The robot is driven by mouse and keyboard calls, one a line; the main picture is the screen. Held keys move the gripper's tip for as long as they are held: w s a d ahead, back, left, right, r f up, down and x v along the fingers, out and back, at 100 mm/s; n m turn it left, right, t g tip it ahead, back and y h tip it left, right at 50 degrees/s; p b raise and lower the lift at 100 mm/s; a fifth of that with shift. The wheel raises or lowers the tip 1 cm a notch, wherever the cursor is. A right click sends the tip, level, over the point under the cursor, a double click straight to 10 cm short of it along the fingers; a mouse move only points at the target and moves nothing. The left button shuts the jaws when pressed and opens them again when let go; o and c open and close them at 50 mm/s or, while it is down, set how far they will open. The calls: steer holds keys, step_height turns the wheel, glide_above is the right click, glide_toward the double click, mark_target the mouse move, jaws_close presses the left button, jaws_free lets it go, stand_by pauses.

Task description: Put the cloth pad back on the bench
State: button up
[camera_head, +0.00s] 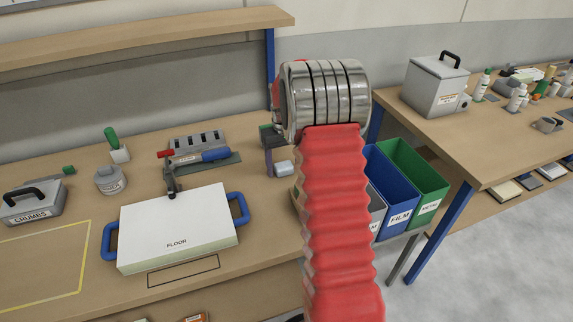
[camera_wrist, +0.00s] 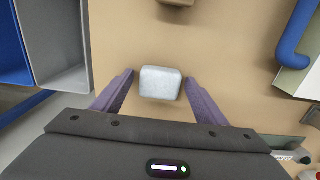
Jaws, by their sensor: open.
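The cloth pad (camera_wrist: 160,83) is a small, pale grey-white block with rounded corners. In the wrist view it lies between the two purple fingers of my gripper (camera_wrist: 160,78), with a gap on each side. My gripper is open. In the head view the pad (camera_head: 284,167) shows at the right end of the bench (camera_head: 75,165), just below a dark finger of my gripper (camera_head: 274,152). My red arm hides part of that area. The pad appears to rest on the bench top; I cannot tell exactly how high the fingertips are.
A white FLOOR case (camera_head: 180,228) with blue handles stands left of the pad, behind a black outlined rectangle (camera_head: 183,271). A CRUMBS box (camera_head: 32,203) is farther left. Blue FILM (camera_head: 390,190) and green METAL (camera_head: 415,175) bins stand beyond the bench's right end.

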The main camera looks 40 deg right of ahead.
mark_target(284, 166)
step_height(284, 166, up, 12)
stand_by(0.8)
steer(key=shift+r, duration=0.1)
stand_by(0.3)
steer(key=s+a+r+n+t, duration=0.1)
steer(key=s+a+r, duration=0.45)
steer(key=a, duration=0.25)
steer(key=s+a+r+n+t, duration=0.1)
steer(key=s+a+r+t, duration=0.1)
steer(key=s+a+r, duration=0.55)
steer(key=s+a+f+n+t, duration=0.1)
steer(key=s+a+f, duration=0.4)
steer(key=s+a, duration=0.6)
steer(key=s+t, duration=0.1)
steer(key=s, duration=0.2)
steer(key=shift+s+a+f+t, duration=0.2)
steer(key=shift+s+f+t, duration=0.05)
steer(key=shift+f+t, duration=0.05)
